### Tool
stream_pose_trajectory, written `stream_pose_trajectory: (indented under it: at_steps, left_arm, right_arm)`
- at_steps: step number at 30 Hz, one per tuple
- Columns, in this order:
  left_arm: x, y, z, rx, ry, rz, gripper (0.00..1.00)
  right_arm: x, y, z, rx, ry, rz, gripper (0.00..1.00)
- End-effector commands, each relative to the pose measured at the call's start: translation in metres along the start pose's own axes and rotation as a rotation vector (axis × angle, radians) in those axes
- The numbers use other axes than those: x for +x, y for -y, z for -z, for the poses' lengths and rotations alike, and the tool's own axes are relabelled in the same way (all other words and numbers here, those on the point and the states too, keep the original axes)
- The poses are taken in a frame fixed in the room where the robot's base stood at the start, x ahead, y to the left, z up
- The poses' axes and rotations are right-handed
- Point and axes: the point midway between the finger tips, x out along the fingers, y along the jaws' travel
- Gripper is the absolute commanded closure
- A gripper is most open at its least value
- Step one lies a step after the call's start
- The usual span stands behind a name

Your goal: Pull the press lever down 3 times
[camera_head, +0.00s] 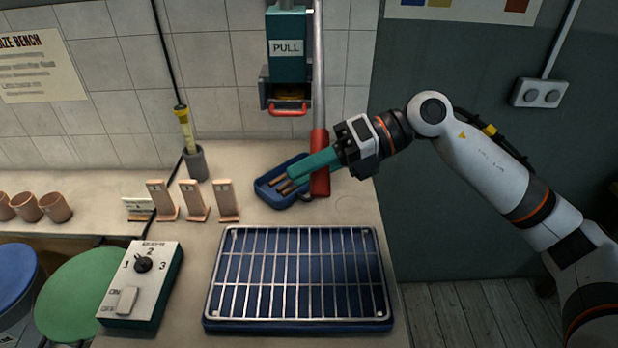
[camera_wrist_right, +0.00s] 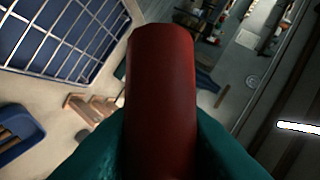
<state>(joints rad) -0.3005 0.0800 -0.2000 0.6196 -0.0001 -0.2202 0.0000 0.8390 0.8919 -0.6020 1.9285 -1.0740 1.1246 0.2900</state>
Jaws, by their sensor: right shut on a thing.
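The press (camera_head: 287,47) is a teal box marked PULL, fixed on the tiled wall, with a red handle-like bar at its bottom. Its lever is a grey rod with a red grip (camera_head: 320,165) hanging down at its right side, almost upright. My right gripper (camera_head: 312,163) has teal fingers and is shut around the red grip. In the right wrist view the red grip (camera_wrist_right: 162,95) stands between the two teal fingers, its end towards the top of the picture. My left gripper is not in view.
A blue tray (camera_head: 262,194) with small sticks lies just left of the grip. A wire rack (camera_head: 297,314) lies in front. Several upright clay tiles (camera_head: 194,201) stand left, behind a dial box (camera_head: 130,308). Clay pots (camera_head: 55,208) stand far left. The right side is open floor.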

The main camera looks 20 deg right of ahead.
Motion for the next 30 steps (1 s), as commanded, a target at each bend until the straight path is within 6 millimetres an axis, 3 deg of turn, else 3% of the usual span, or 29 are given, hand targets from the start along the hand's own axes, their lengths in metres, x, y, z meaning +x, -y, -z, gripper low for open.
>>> stream_pose_trajectory:
  at_steps: [1,9,25,26,29,30]
  left_arm:
    - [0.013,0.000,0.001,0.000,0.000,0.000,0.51]
    - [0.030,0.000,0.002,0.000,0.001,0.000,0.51]
    - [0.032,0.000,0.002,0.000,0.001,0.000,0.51]
    - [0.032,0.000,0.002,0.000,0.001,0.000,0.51]
    - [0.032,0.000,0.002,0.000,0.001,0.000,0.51]
    - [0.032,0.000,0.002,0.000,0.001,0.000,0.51]
  right_arm:
    - [0.006,-0.017,-0.006,-0.013,0.007,-0.011,1.00]
    - [0.009,-0.040,-0.001,-0.082,-0.005,-0.040,1.00]
    - [0.009,-0.043,0.001,-0.095,-0.007,-0.045,1.00]
    - [0.009,-0.043,0.001,-0.095,-0.008,-0.044,0.68]
    - [0.008,-0.042,0.002,-0.096,-0.011,-0.044,0.52]
    - [0.008,-0.042,0.003,-0.097,-0.012,-0.044,0.51]
